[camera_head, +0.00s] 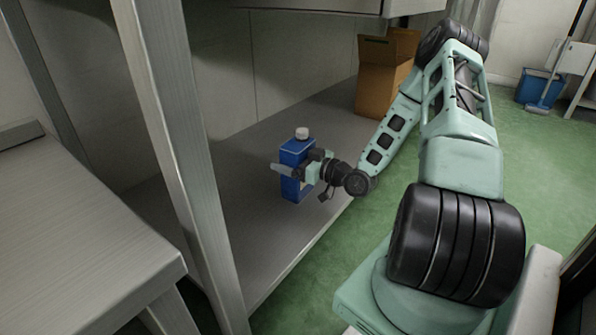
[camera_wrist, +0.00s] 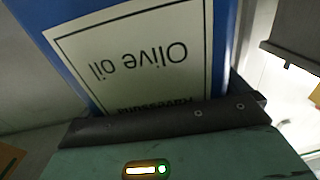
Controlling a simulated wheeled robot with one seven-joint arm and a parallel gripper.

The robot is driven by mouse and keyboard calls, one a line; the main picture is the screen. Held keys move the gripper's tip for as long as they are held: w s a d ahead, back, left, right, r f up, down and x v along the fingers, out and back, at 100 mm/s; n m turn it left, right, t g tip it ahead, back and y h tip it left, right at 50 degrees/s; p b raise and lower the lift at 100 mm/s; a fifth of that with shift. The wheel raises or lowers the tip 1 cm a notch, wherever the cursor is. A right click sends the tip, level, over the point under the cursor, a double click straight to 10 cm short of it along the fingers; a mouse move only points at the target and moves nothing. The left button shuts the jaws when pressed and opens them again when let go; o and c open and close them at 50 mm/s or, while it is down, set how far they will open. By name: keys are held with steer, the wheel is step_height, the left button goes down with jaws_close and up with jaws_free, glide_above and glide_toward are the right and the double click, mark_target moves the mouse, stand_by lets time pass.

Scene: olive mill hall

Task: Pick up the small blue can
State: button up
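The blue can (camera_head: 295,155) has a white cap and looks upright on the grey shelf board (camera_head: 265,223). In the wrist view the can (camera_wrist: 222,25) is very close, with its pale "Olive oil" label upside down. My gripper (camera_head: 298,168) reaches the can from the right in the head view, with a pale finger lying across its near side. The far finger is largely hidden by the can. I cannot tell whether the fingers press on it or whether its base touches the board.
A cardboard box (camera_head: 378,88) with open flaps stands farther back on the shelf. A metal post (camera_head: 180,150) and a grey table (camera_head: 75,235) are at the left. An upper shelf (camera_head: 315,5) hangs above. Green floor is clear at right, before a blue bin (camera_head: 536,88).

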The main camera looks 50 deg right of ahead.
steer(key=c, duration=1.5)
steer(key=shift+r, duration=0.1)
